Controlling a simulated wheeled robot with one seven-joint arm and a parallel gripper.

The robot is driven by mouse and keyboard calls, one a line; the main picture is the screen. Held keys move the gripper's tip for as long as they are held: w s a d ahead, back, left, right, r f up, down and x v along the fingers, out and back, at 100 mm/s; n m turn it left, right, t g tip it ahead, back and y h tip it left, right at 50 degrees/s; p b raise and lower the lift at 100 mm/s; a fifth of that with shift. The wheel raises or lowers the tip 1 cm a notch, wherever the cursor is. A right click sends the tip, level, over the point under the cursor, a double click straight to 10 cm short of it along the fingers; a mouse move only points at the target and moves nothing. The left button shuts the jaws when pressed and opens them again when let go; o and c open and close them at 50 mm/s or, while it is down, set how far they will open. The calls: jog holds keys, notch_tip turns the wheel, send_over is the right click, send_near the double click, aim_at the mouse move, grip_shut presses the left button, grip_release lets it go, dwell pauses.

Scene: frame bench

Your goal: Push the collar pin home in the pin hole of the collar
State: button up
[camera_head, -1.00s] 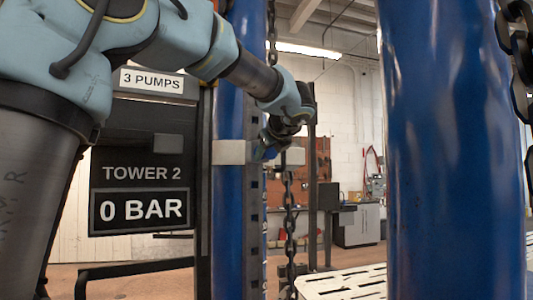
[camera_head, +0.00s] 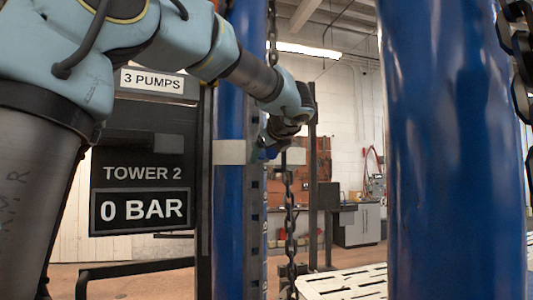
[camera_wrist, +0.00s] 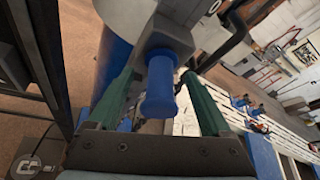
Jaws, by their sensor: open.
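In the wrist view the blue collar pin (camera_wrist: 159,92) sticks out of a grey block of the collar (camera_wrist: 168,38), its flanged end toward the camera. How deep it sits in the pin hole is hidden. My gripper (camera_wrist: 160,75) is open, with one green finger on each side of the pin and a visible gap to both. In the head view the collar (camera_head: 230,152) is a pale grey band around the blue post (camera_head: 229,220). My gripper is small there, beside the collar, and its fingers cannot be made out.
A second, thick blue post (camera_head: 455,170) stands at the right. A chain (camera_head: 290,215) hangs behind the gripper. A white slatted platform (camera_head: 345,284) lies low at the right. A dark panel (camera_head: 143,190) reading "TOWER 2, 0 BAR" stands at the left.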

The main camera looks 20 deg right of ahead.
jog(key=b+v, duration=0.3)
jog(key=v, duration=0.7)
jog(key=shift+s, duration=0.4)
jog(key=shift+s+r, duration=0.1)
